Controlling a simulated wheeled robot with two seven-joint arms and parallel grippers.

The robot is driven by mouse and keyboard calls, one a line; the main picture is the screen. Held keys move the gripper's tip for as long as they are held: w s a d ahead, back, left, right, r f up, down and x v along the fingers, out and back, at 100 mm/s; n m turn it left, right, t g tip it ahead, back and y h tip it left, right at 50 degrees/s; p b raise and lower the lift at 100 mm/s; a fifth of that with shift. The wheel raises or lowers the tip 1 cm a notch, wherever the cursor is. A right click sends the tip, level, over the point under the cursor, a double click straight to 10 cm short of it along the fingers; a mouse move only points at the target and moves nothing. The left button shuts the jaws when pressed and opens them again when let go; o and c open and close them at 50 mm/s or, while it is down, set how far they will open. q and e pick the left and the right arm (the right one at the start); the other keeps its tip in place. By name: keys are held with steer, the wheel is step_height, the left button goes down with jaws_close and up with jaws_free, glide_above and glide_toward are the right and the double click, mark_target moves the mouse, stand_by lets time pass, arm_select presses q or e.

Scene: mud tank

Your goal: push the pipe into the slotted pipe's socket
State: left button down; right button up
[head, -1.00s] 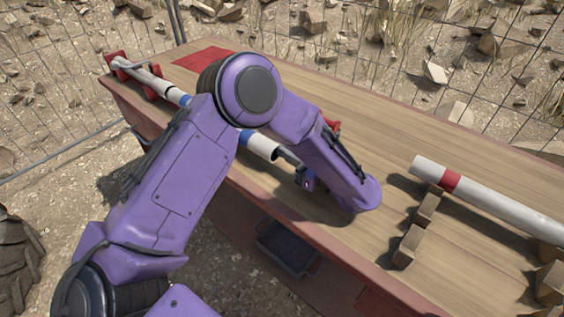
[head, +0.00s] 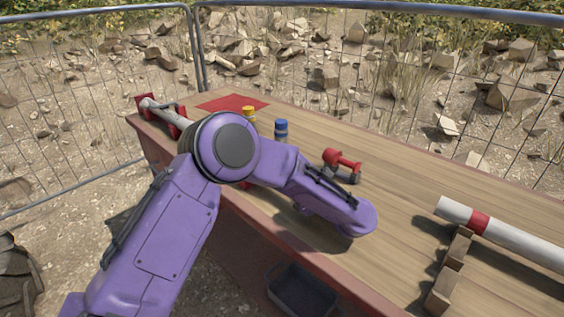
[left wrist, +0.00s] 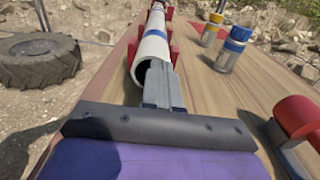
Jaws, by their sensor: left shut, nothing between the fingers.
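In the left wrist view a white pipe (left wrist: 150,50) with a blue band lies along the table edge, its hollow end facing me. Red supports (left wrist: 174,52) stand beside it. My left gripper (left wrist: 157,66) is shut, with its fingertips at the pipe's open end; whether they touch it I cannot tell. Farther along, the line continues as a narrower-looking white length (left wrist: 157,9); the joint is too small to judge. In the head view its far part (head: 160,110) rests in a red holder (head: 175,122). My purple left arm hides the rest and the gripper. My right gripper is out of view.
Another white pipe (head: 510,238) with a red band rests on wooden blocks (head: 447,285) at the right.

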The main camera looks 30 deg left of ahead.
arm_select(q)
steer(key=shift+s+d+f+b, duration=0.1)
steer(key=shift+d+b, duration=0.25)
steer(key=shift+d, duration=0.15)
steer(key=a+r+p, duration=0.1)
steer(key=r, duration=0.2)
steer(key=a+r+p, duration=0.1)
steer(key=r, duration=0.2)
steer(key=a+r+p, duration=0.1)
steer(key=a+r, duration=0.1)
steer(key=r, duration=0.2)
steer(key=w+a+b, duration=0.1)
steer(key=a, duration=0.4)
steer(key=w+a+b, duration=0.1)
steer(key=a+b, duration=0.1)
steer(key=a, duration=0.4)
steer(key=w+a+b, duration=0.1)
steer(key=a, duration=0.4)
steer(key=shift+w+a, duration=0.25)
steer(key=shift+w, duration=0.05)
steer(key=shift+a+r, duration=0.2)
